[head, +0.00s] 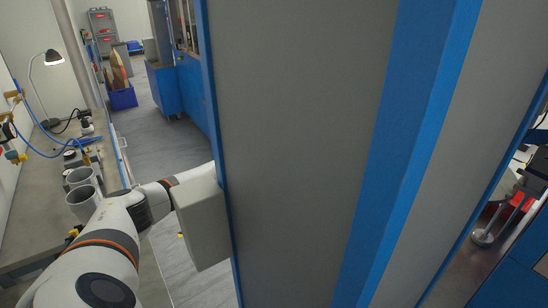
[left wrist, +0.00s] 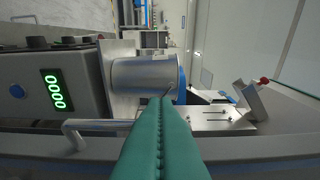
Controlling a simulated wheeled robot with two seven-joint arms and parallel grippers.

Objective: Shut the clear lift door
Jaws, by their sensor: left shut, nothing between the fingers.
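In the left wrist view my left gripper (left wrist: 161,103) is shut and empty, its two teal fingers together. The fingertips appear in front of a grey metal cylinder (left wrist: 145,75) with a blue rim. In the head view my left gripper is hidden behind a grey panel (head: 290,130). My right gripper is not in view.
The grey panel with its blue post (head: 410,150) fills most of the head view, close to my left arm. A bench (head: 30,225) with grey cups (head: 82,195) stands at left. The left wrist view shows a control box with a green display (left wrist: 57,90) and a metal bracket (left wrist: 256,100).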

